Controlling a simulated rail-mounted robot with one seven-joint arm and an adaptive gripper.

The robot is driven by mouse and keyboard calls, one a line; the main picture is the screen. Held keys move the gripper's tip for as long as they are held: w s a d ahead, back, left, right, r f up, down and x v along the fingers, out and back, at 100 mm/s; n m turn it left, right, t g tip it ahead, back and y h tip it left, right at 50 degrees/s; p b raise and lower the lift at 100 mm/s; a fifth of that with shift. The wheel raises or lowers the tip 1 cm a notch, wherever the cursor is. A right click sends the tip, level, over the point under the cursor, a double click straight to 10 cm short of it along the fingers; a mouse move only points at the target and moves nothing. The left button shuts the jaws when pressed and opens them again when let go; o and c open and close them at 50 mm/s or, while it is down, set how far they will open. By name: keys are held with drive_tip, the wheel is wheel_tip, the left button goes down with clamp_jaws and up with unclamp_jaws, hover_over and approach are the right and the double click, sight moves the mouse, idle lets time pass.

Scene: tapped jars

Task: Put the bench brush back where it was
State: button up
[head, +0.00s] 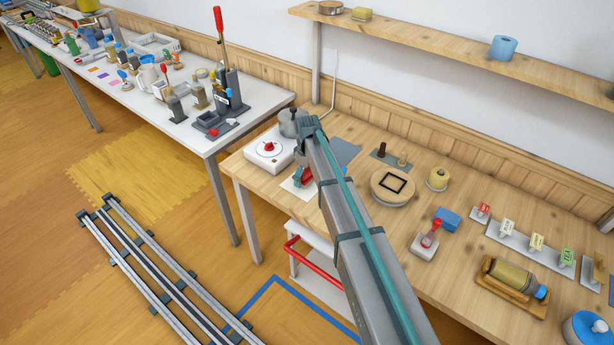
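My arm reaches across the wooden bench (465,210) from the lower middle of the head view. Its far end is over the left part of the bench, near a pale sheet (292,188). A small red and dark form (303,177) shows there, beside the arm and just above or on the sheet. I cannot tell whether it is part of my gripper, the bench brush or another thing. My gripper's fingers are not clear, being small and partly behind the arm. I cannot pick out the bench brush with certainty anywhere in the view.
A white hotplate with a red knob (268,148) and a grey pot (289,122) stand left of the arm's end. A shelf (450,48) runs above.

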drive_tip(key=shift+r, duration=0.1)
wheel_tip(320, 180, up, 12)
drive_tip(key=b, duration=0.3)
drive_tip(key=shift+r, duration=0.1)
idle(0.4)
